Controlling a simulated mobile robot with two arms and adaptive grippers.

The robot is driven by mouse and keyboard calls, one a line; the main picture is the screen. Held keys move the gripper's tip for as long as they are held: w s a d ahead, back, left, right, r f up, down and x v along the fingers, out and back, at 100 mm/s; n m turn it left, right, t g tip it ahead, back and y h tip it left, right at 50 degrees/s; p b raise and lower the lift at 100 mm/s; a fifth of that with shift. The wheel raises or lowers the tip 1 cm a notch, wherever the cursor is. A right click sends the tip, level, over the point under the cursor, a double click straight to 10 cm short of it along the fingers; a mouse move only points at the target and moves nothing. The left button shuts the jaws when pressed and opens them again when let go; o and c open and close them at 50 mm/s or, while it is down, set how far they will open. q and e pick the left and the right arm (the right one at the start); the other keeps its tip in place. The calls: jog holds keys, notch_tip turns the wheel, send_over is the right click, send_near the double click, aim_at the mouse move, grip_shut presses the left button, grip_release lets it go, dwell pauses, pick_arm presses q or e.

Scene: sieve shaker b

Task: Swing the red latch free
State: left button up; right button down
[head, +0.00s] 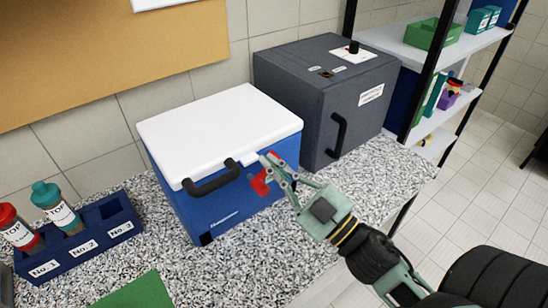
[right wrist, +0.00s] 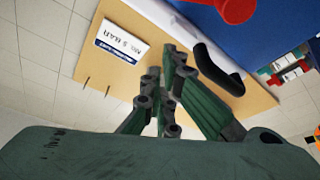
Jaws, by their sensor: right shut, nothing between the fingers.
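The red latch (head: 260,184) is on the front of the blue cooler box (head: 226,214), near its right corner and below the white lid (head: 215,130). In the right wrist view the red latch (right wrist: 236,8) shows at the top edge, partly cut off. The lid is down, with a black handle (head: 212,180) at its front. My right gripper (head: 270,164) is shut and empty, right beside the latch and partly in front of it. I cannot tell whether it touches the latch. In the right wrist view its fingers (right wrist: 172,60) are together. My left gripper is not in view.
A dark grey cabinet (head: 300,85) with a black handle stands behind the cooler to the right. A blue rack (head: 85,240) with two bottles stands at left, near a green mat (head: 138,292). The speckled counter (head: 250,265) is clear in front of the cooler.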

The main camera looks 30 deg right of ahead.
jog(key=x, duration=0.2)
jog(key=shift+w+f+p, duration=0.1)
jog(key=shift+w+p, duration=0.3)
jog(key=shift+w, duration=0.05)
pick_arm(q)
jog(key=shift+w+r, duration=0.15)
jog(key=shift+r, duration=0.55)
pick_arm(e)
jog(key=shift+d+f, duration=0.45)
jog(key=shift+f, duration=0.35)
jog(key=shift+d+f, duration=0.45)
jog(key=shift+f, duration=0.35)
jog(key=shift+d+f+m+h, duration=0.2)
jog(key=shift+d+m+h, duration=0.3)
jog(key=shift+m, duration=0.6)
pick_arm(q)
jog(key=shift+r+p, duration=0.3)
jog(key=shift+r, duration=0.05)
pick_arm(e)
jog(key=shift+w+d+f+m+t+h, duration=0.15)
jog(key=shift+d+f+m+h, duration=0.25)
jog(key=shift+m, duration=0.65)
jog(key=shift+s+d+f+m+t+h, duration=0.1)
jog(key=shift+d+f+m+t+h, duration=0.25)
jog(key=shift+m, duration=0.75)
jog(key=shift+w+d+f+m+t+h, duration=0.2)
jog(key=shift+m+h, duration=0.35)
jog(key=shift+m, duration=0.5)
jog(key=shift+s, duration=0.1)
